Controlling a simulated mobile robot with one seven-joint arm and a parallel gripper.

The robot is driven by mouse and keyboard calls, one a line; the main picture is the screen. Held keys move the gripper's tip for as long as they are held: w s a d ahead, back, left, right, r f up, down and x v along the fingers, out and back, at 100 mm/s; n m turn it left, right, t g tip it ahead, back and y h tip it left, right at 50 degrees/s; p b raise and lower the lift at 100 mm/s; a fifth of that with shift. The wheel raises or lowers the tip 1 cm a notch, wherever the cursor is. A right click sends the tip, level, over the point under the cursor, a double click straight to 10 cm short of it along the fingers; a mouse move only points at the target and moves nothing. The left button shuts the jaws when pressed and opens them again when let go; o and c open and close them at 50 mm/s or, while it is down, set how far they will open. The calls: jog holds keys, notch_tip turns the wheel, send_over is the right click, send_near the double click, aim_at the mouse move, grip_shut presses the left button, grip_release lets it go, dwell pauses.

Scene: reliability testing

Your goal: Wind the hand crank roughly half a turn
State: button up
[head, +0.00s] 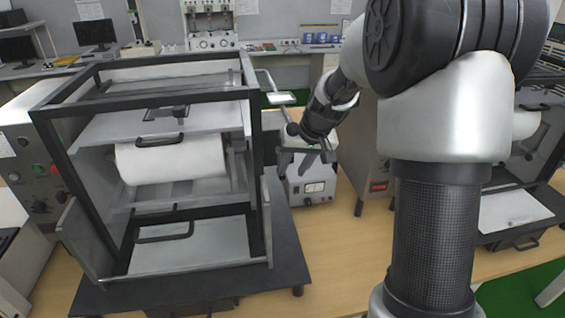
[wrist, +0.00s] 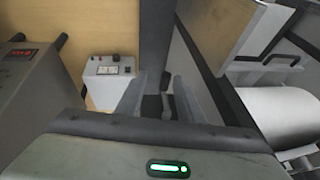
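My gripper (head: 305,165) hangs beside the right side of a black-framed machine (head: 256,130), in front of a small white meter box. In the wrist view its two grey fingers (wrist: 159,82) stand apart, so it is open. A small dark piece (wrist: 151,106) shows between the fingers in the wrist view; it may be the hand crank's handle, but I cannot tell for sure. I see no clear gap or contact between it and the fingers. The crank's arm is not clearly visible; my gripper and wrist hide part of that side of the machine.
The machine holds a white roller (head: 172,160), also in the wrist view (wrist: 285,115). The white meter box (head: 308,190) stands close behind my gripper. A grey cabinet with a red display (head: 377,150) stands to the right. Bare wooden tabletop (head: 335,235) lies between.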

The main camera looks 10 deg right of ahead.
jog(key=w, duration=0.1)
jog(key=w+a, duration=0.1)
jog(key=w, duration=0.1)
jog(key=shift+w+a+p, duration=0.1)
jog(key=shift+a+p, duration=0.2)
jog(key=shift+p, duration=0.05)
jog(key=shift+w+f, duration=0.15)
jog(key=shift+f, duration=0.55)
jog(key=shift+x, duration=0.75)
jog(key=shift+c, duration=0.4)
grip_shut()
jog(key=shift+f+b, duration=0.15)
jog(key=shift+b, duration=0.4)
